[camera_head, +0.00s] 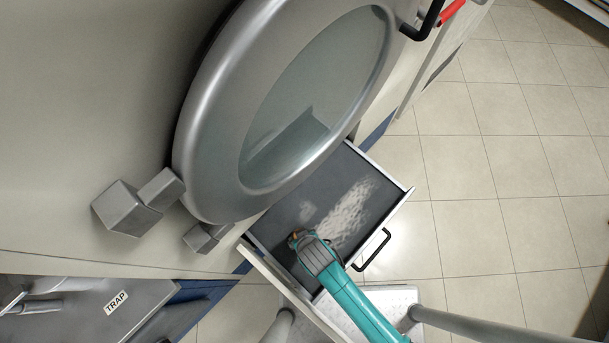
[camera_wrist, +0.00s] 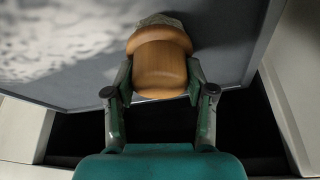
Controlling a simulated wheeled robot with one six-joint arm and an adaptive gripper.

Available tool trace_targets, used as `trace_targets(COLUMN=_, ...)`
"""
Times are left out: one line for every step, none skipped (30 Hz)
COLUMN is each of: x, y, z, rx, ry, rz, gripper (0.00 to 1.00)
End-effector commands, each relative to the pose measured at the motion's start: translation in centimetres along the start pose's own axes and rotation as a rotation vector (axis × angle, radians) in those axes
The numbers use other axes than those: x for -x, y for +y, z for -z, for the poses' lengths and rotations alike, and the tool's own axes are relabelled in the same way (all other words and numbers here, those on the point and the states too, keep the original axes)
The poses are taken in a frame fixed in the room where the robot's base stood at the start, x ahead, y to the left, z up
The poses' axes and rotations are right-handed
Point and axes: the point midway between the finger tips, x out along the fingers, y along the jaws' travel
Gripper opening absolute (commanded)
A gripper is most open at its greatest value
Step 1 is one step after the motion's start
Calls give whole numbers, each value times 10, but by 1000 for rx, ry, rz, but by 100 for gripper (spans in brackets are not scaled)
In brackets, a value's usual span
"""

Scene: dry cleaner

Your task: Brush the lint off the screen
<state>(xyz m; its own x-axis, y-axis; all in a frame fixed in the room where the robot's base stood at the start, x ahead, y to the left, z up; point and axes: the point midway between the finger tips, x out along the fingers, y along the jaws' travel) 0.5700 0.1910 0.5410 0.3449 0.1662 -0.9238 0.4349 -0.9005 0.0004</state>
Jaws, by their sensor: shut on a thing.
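The dark grey screen (camera_head: 275,232) lies in a pulled-out drawer below the round machine door. My gripper (camera_head: 297,239) is over the near-left part of the drawer. In the wrist view my gripper (camera_wrist: 160,83) is shut on a wooden brush (camera_wrist: 160,62). Pale bristles show at the brush's far end, at or just above the screen; contact is unclear. Lint (camera_wrist: 65,40) lies to the brush's left in that view.
The drawer (camera_head: 407,191) has raised pale rims and a black handle (camera_head: 373,250) at its front. The big round door (camera_head: 215,110) overhangs the drawer's back. A metal panel marked TRAP (camera_head: 116,303) is at lower left. Tiled floor (camera_head: 480,170) to the right is clear.

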Motion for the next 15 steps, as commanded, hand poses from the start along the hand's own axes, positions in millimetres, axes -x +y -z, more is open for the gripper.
trace_targets(x=0, y=0, z=0, rx=0, ry=0, rz=0, gripper=11)
trace_targets(x=0, y=0, z=-1, rx=0, ry=0, rz=0, gripper=11)
trace_targets(x=1, y=1, z=-2, rx=0, ry=0, rz=0, gripper=11)
trace_targets(x=1, y=1, z=-4, rx=0, ry=0, rz=0, gripper=11)
trace_targets(x=1, y=2, z=-5, rx=0, ry=0, rz=0, gripper=11)
trace_targets(x=2, y=3, z=-8, rx=0, ry=0, rz=0, gripper=11)
trace_targets(x=3, y=4, z=-9, rx=0, ry=0, rz=0, gripper=11)
trace_targets(x=3, y=4, z=-11, rx=0, ry=0, rz=0, gripper=11)
trace_targets(x=4, y=6, z=-14, rx=0, ry=0, rz=0, gripper=11)
trace_targets(x=5, y=6, z=-16, rx=0, ry=0, rz=0, gripper=11)
trace_targets(x=5, y=7, z=-18, rx=0, ry=-1, rz=-1, gripper=11)
trace_targets(x=6, y=8, z=-22, rx=0, ry=-1, rz=-1, gripper=11)
trace_targets(x=6, y=9, z=-23, rx=0, ry=-2, rz=-1, gripper=11)
trace_targets(x=7, y=9, z=-24, rx=0, ry=-2, rz=-1, gripper=11)
trace_targets(x=7, y=10, z=-26, rx=0, ry=-2, rz=-1, gripper=11)
